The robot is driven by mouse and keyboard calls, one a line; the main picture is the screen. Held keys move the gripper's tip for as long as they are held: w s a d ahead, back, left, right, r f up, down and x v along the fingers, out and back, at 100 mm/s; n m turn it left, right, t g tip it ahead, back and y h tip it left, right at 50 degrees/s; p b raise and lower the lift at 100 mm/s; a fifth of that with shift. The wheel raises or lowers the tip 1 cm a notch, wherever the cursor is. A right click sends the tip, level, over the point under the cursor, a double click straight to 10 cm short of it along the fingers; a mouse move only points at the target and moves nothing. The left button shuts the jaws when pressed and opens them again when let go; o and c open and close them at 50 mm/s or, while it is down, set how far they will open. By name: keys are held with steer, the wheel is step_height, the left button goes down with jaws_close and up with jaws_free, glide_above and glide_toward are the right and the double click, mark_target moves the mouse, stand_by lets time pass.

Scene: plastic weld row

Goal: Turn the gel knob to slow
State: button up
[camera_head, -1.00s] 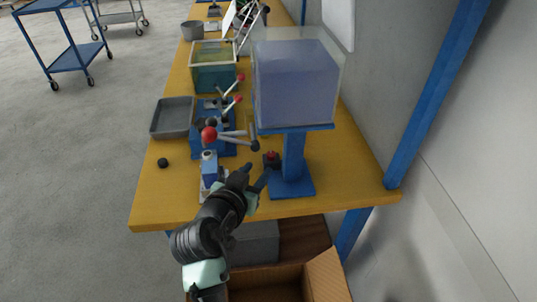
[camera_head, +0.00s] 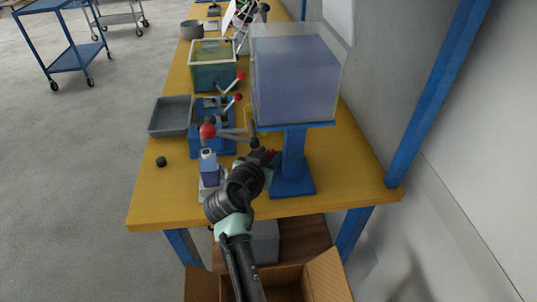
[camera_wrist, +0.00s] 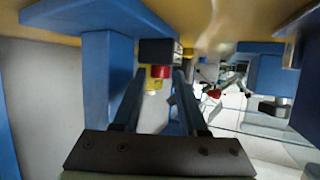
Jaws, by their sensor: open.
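A red knob (camera_wrist: 160,71) on a small black block (camera_wrist: 158,50) shows in the wrist view, beside a blue post. I take it to be the gel knob; its setting and any slow mark cannot be read. In the head view a little of the red knob (camera_head: 271,153) shows at the foot of the blue stand (camera_head: 293,178), mostly hidden by my gripper (camera_head: 262,156). The stand carries a clear tank of purple gel (camera_head: 295,80). In the wrist view my gripper (camera_wrist: 158,76) is open, with one finger on each side of the knob. I cannot tell whether they touch it.
A small blue-and-white bottle (camera_head: 209,165) stands left of my arm. Blue clamps with red-balled levers (camera_head: 208,132) are just behind. A grey tray (camera_head: 170,117) and a black cap (camera_head: 161,161) lie left on the yellow table (camera_head: 155,205). An open carton (camera_head: 325,275) is below.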

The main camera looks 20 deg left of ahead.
jaws_close()
steer(key=y+p, duration=0.1)
steer(key=n+y+p, duration=0.1)
steer(key=p, duration=0.1)
steer(key=shift+d+r+n, duration=0.2)
steer(key=shift+n, duration=0.1)
steer(key=shift+f+n+y+p, duration=0.15)
steer(key=shift+n+y+p, duration=0.6)
steer(key=shift+p, duration=0.2)
jaws_free()
steer(key=shift+f+b, duration=0.1)
steer(key=shift+b, duration=0.2)
